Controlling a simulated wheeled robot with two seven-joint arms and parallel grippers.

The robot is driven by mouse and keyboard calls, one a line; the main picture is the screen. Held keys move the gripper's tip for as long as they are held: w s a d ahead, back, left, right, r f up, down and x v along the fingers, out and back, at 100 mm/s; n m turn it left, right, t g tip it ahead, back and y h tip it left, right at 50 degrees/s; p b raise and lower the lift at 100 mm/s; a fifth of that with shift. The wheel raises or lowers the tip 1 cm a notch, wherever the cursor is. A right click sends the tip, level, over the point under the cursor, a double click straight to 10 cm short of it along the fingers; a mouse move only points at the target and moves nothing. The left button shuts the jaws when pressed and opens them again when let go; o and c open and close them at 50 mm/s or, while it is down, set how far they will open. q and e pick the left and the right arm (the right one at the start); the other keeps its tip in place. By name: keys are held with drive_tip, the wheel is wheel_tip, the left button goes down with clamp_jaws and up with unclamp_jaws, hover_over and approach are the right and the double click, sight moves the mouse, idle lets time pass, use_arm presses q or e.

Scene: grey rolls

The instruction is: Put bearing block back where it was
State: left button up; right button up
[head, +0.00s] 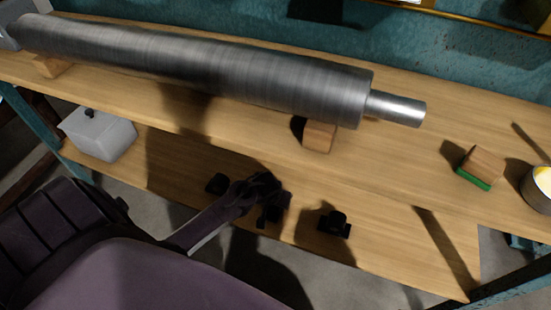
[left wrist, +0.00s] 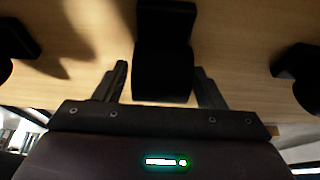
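My left gripper (head: 264,190) reaches over the lower wooden shelf. In the left wrist view its two fingers (left wrist: 160,68) are apart, one on each side of a black block (left wrist: 163,55), with narrow gaps beside it. The same block shows partly behind the gripper in the head view (head: 270,216). Another black block (head: 335,223) lies to the right and a black piece (head: 217,183) to the left. A pale grey block (head: 98,135) with a black knob sits at the shelf's left end. I cannot tell which is the bearing block. My right gripper is out of view.
A long grey roll (head: 210,70) lies on wooden supports (head: 319,137) on the upper board. A wooden block with a green base (head: 480,167) and a can (head: 540,189) stand at the right. The shelf right of the black blocks is bare.

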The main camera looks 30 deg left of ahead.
use_arm(q)
drive_tip(key=shift+r, duration=0.15)
drive_tip(key=p+v, duration=0.3)
drive_tip(key=v, duration=0.3)
drive_tip(key=shift+r, duration=0.25)
drive_tip(key=p+v, duration=0.2)
drive_tip(key=v, duration=0.3)
drive_tip(key=s+d+f+m+g, duration=0.1)
drive_tip(key=s+d+f+m, duration=0.1)
drive_tip(key=s+d, duration=0.3)
drive_tip(key=s+d+f+m+g+h, duration=0.1)
drive_tip(key=s+d+f+m+g, duration=0.1)
drive_tip(key=s+d, duration=0.4)
drive_tip(key=s+m, duration=0.1)
drive_tip(key=s, duration=0.2)
drive_tip(key=shift+s+m+h, duration=0.2)
drive_tip(key=shift+m+h, duration=0.1)
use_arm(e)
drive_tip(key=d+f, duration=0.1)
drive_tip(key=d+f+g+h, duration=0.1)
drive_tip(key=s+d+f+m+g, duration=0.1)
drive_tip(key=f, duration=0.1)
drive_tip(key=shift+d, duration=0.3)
use_arm(q)
drive_tip(key=shift+d+f, duration=0.1)
drive_tip(key=shift+f, duration=0.05)
